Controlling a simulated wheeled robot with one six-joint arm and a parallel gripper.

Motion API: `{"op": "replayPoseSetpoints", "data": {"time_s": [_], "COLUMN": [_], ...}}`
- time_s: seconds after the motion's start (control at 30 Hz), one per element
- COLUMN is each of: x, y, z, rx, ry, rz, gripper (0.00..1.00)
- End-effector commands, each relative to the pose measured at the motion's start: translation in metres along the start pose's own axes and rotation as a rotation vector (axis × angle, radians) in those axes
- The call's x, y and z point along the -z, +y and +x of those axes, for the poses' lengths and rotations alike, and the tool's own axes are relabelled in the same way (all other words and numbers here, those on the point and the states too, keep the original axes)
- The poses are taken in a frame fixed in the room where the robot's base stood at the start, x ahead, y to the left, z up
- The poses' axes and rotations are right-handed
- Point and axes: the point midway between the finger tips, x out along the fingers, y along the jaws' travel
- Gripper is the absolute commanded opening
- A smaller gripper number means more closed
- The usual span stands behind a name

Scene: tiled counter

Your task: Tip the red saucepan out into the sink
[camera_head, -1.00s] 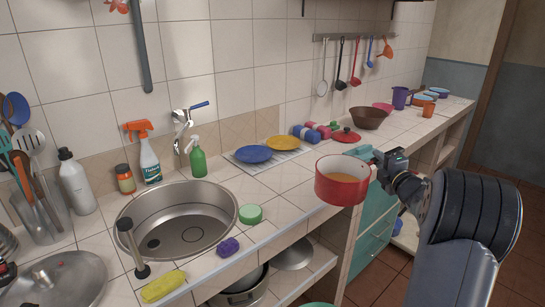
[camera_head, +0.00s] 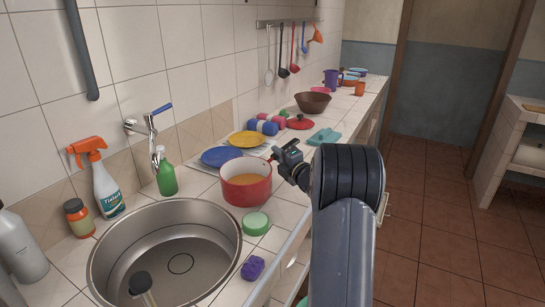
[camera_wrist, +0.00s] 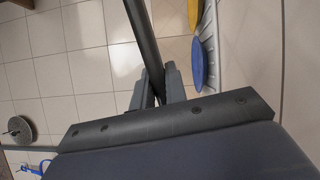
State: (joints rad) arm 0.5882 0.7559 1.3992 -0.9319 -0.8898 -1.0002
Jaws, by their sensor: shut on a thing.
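The red saucepan (camera_head: 247,192) is held roughly level, with orange-brown contents (camera_head: 246,180) inside. In the head view it is just right of and behind the round steel sink (camera_head: 130,232), in front of the blue plate. I cannot tell whether its base touches the counter. My gripper (camera_head: 277,158) is at the pan's right, shut on its handle, which is mostly hidden. The wrist view shows my fingers (camera_wrist: 158,88) close together at the end of a dark bar; the red pan body does not show there.
A faucet (camera_head: 152,130), green bottle (camera_head: 166,178) and spray bottle (camera_head: 106,190) stand behind the sink. A green sponge (camera_head: 256,223) and purple sponge (camera_head: 252,267) lie at its right. A blue plate (camera_head: 221,156) and yellow plate (camera_head: 247,139) are behind the pan. A dark-headed tool (camera_head: 140,284) leans in the sink.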

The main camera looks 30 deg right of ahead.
Motion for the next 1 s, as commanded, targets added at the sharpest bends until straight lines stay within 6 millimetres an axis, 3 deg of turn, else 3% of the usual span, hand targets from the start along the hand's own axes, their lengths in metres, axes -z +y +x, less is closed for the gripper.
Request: {"op": "replayPoseSetpoints", "data": {"time_s": [0.43, 1.0], "x": [0.013, 0.052], "y": [0.037, 0.067], "z": [-0.003, -0.012], "rx": [-0.041, -0.069], "ry": [0.0, 0.0], "rz": [-0.156, -0.275], "gripper": [0.0, 0.0]}}
